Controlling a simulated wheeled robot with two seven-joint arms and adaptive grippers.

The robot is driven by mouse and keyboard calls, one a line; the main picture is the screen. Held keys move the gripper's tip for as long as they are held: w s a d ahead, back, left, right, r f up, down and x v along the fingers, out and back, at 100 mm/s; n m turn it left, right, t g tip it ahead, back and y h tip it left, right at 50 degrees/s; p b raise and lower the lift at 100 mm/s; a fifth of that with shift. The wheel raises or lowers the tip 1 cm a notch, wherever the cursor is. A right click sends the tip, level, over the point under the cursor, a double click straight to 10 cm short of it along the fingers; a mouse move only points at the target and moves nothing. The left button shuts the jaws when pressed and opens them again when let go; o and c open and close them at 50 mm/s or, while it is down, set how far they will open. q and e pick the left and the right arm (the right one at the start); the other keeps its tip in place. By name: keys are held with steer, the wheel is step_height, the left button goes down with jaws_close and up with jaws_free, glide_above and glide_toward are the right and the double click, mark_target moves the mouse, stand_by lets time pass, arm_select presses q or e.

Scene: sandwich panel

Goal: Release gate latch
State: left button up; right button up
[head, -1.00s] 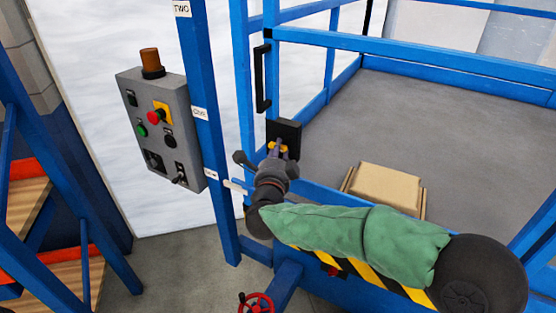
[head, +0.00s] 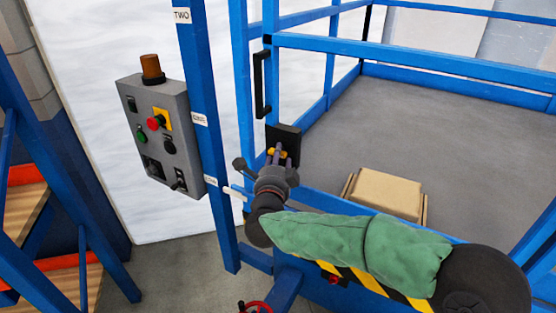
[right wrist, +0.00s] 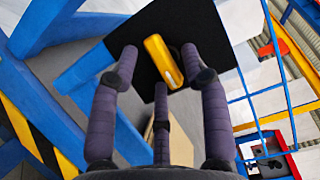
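The gate latch is a yellow handle (head: 284,153) on a black plate (head: 288,133) fixed to the blue gate. In the right wrist view the yellow handle (right wrist: 156,52) stands tilted against the black plate (right wrist: 215,30). My right gripper (head: 277,158) is at the latch, its dark fingers pointing at the plate. In the right wrist view my right gripper (right wrist: 160,66) has its fingers spread, with the handle between the tips. The right fingertip is very close to the handle; I cannot tell if they touch. My left gripper is not in view.
A black vertical grab handle (head: 261,83) is on the gate above the latch. A grey control box (head: 165,135) with buttons hangs left of a blue post (head: 206,110). A cardboard box (head: 387,193) lies on the platform floor behind the gate. A red handwheel (head: 256,307) is below.

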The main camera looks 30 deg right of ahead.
steer(key=shift+s, duration=0.1)
steer(key=v, duration=1.2)
